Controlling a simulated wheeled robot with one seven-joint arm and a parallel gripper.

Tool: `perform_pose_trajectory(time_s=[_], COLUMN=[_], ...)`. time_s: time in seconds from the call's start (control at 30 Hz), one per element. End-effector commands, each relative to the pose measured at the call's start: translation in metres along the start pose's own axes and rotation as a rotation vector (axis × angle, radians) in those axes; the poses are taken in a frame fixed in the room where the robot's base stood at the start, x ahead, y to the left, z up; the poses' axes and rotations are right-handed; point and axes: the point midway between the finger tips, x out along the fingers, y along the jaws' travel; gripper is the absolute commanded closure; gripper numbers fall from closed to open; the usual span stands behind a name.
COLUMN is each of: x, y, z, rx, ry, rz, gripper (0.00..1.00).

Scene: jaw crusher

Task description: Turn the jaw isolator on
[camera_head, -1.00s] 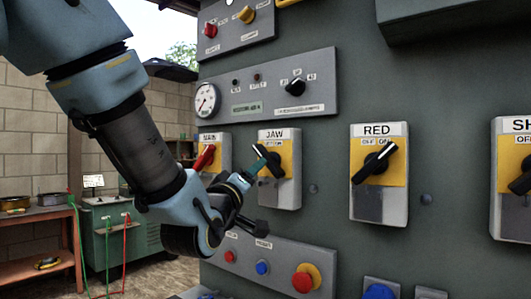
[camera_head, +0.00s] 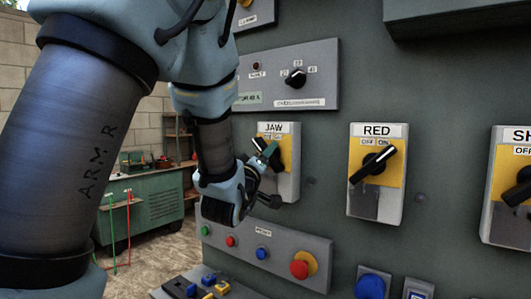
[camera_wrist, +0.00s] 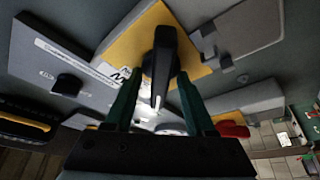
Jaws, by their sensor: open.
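The jaw isolator (camera_head: 289,186) is a grey box with a yellow plate under a "JAW" label, on the green panel. Its black rotary handle (camera_wrist: 164,50) shows large in the wrist view, over the yellow plate. In the head view the handle looks tilted, upper end to the left, but my gripper partly covers it. My gripper (camera_head: 264,153) is at the handle's left side in the head view. In the wrist view its two dark green fingers (camera_wrist: 157,88) are apart, one on each side of the handle's near end. Whether they touch it, I cannot tell.
The RED isolator (camera_head: 376,170), its handle tilted up to the right, and another isolator (camera_head: 512,185) sit to the right. A selector panel (camera_head: 300,90) is above and a push-button panel (camera_head: 282,252) below.

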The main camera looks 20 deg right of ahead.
Motion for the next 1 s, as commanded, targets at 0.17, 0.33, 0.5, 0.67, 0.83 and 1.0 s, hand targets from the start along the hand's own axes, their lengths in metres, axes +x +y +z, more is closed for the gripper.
perform_pose_trajectory(time_s=[0.17, 0.33, 0.5, 0.67, 0.83, 1.0], x=[0.0000, -0.0001, -0.0001, -0.0002, -0.0002, -0.0002], y=[-0.0001, 0.0000, 0.0001, 0.0001, 0.0002, 0.0001], z=[0.0002, 0.0001, 0.0001, 0.0001, 0.0001, 0.0001], rx=[0.000, 0.000, 0.000, 0.000, 0.000, 0.001], ry=[0.000, 0.000, 0.000, 0.000, 0.000, 0.000], rz=[0.000, 0.000, 0.000, 0.000, 0.001, 0.001], gripper=[0.45, 0.62, 0.81, 0.99, 1.00, 1.00])
